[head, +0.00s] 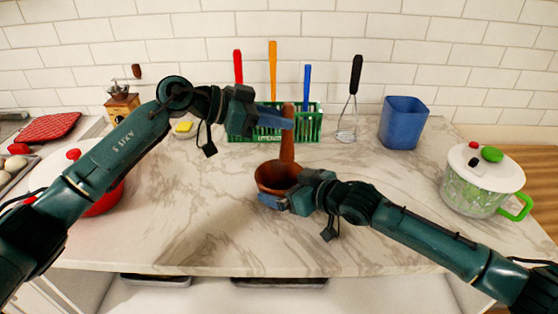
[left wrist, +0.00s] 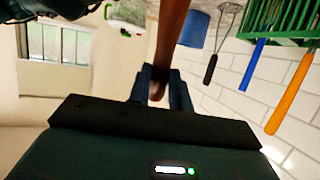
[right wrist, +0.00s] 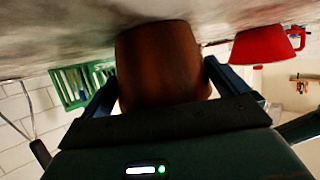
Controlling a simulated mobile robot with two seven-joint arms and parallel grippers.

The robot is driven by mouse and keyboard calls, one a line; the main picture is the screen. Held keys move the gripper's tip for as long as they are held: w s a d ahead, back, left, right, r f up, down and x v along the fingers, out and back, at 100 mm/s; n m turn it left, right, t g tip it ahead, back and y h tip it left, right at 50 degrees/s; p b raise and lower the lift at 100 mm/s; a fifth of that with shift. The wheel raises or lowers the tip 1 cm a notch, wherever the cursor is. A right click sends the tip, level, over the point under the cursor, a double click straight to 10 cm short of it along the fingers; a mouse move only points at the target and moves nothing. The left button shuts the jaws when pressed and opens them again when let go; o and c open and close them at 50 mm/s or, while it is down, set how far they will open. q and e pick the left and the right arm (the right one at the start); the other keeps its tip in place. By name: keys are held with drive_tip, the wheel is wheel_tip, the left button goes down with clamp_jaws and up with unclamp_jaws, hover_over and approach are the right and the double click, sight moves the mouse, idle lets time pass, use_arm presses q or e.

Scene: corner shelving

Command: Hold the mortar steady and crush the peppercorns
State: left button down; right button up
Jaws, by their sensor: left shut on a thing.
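The brown wooden mortar (head: 268,178) stands on the marble counter, and the wooden pestle (head: 287,150) is upright with its lower end inside it. My left gripper (head: 284,121) is shut on the upper part of the pestle, which also shows between its fingers in the left wrist view (left wrist: 170,40). My right gripper (head: 276,198) is low at the mortar's front right. In the right wrist view its spread fingers lie on either side of the mortar (right wrist: 160,65); I cannot tell whether both touch it. The peppercorns are not visible inside.
A green rack (head: 240,124) with colored-handled utensils stands behind the mortar. A whisk (head: 353,95), blue container (head: 403,123) and lidded pot (head: 480,180) are to the right. The front counter is clear.

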drive_tip(key=v, duration=1.2)
